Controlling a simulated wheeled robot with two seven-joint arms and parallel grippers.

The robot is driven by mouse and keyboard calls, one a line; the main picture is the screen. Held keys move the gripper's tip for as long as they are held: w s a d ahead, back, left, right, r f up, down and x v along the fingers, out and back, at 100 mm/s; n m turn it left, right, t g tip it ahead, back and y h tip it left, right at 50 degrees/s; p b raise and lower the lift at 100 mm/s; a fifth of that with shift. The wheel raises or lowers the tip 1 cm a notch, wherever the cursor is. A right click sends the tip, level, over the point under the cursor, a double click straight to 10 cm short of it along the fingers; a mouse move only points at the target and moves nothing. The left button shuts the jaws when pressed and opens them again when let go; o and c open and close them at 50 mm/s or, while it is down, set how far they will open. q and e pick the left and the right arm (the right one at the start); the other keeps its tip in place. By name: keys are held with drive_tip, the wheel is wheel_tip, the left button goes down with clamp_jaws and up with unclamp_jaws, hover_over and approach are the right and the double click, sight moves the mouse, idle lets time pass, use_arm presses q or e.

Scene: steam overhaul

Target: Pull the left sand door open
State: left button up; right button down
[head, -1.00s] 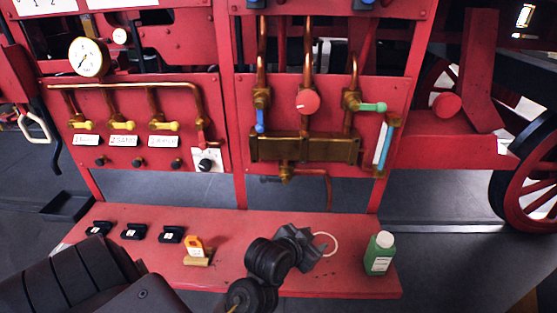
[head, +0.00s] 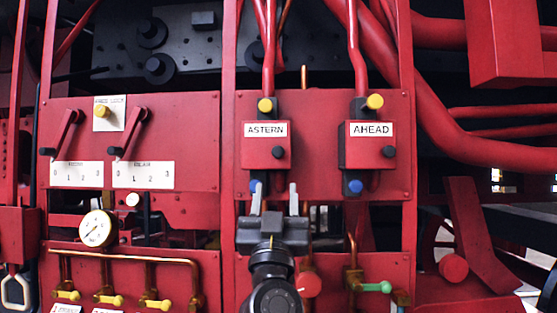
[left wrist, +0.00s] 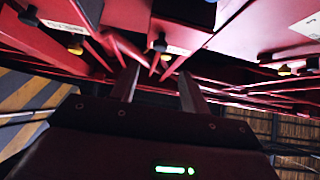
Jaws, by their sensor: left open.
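A matching red panel (head: 370,154) with a black knob sits under the AHEAD label (head: 372,129). My left gripper (head: 274,195) is open and empty, fingers pointing up, just below the ASTERN box in the picture. I cannot tell its distance from the panel. In the left wrist view its two fingers (left wrist: 158,74) are apart, with red panels and dark knobs beyond. My right gripper is not in view.
Two red levers (head: 131,133) stand on the panel at left. A pressure gauge (head: 97,229) and copper pipes with yellow handles lie below. Blue knobs (head: 355,187) hang under the boxes. Thick red pipes (head: 440,115) run at right.

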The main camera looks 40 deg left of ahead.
sight(278, 155)
use_arm(q)
drive_tip(key=p+x, duration=0.4)
drive_tip(key=x, duration=0.6)
drive_tip(key=shift+w+a+r, duration=0.1)
drive_tip(key=shift+a+r, duration=0.1)
drive_tip(key=shift+a, duration=0.05)
drive_tip(key=shift+c, duration=0.4)
clamp_jaws()
